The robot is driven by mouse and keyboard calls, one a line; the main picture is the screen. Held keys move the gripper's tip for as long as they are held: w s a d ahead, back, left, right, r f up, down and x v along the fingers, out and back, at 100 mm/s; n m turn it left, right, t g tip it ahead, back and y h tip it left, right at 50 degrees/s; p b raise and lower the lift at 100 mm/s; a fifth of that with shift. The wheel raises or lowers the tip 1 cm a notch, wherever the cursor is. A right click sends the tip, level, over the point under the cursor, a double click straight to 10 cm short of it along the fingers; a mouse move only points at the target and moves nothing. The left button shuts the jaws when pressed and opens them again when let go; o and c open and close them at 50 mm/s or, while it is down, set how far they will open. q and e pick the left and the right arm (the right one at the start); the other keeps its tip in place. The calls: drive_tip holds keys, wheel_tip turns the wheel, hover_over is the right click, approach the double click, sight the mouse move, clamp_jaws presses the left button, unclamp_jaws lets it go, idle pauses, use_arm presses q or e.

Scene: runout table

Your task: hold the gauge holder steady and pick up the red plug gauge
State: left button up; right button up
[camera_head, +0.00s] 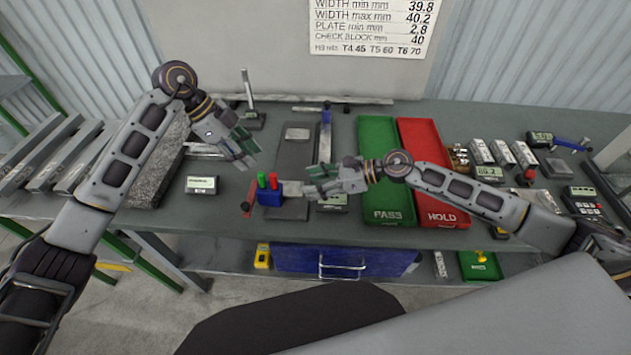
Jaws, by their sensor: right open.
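The blue gauge holder (270,198) stands upright near the table's front edge, left of centre. The red plug gauge (273,181) and a green one (262,181) stand up out of its top. My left gripper (250,157) is above and behind the holder, slightly to its left, with its fingers apart and nothing between them. My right gripper (312,181) is to the right of the holder, open towards it and empty. Neither gripper touches the holder or the plugs.
A green PASS tray (385,213) and a red HOLD tray (441,216) lie right of my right gripper. A grey plate (293,160) lies behind the holder. A small display box (201,185) sits to the left. Gauges and blocks crowd the right side.

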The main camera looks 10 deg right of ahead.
sight(280, 189)
drive_tip(key=shift+a, duration=0.1)
idle(0.3)
drive_tip(key=shift+x, duration=6.85)
drive_tip(key=shift+c, duration=0.4)
drive_tip(key=c, duration=0.8)
